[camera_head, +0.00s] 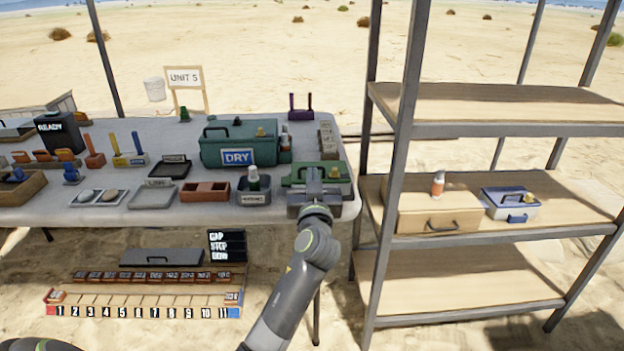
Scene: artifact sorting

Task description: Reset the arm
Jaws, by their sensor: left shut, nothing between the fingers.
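A green DRY box (212,153) and a small grey bin (254,197) stand left of the gripper. A metal shelf (480,258) on the right holds a wooden box (420,221) and a blue-white case (510,211). A numbered rack (140,312) lies below the table.

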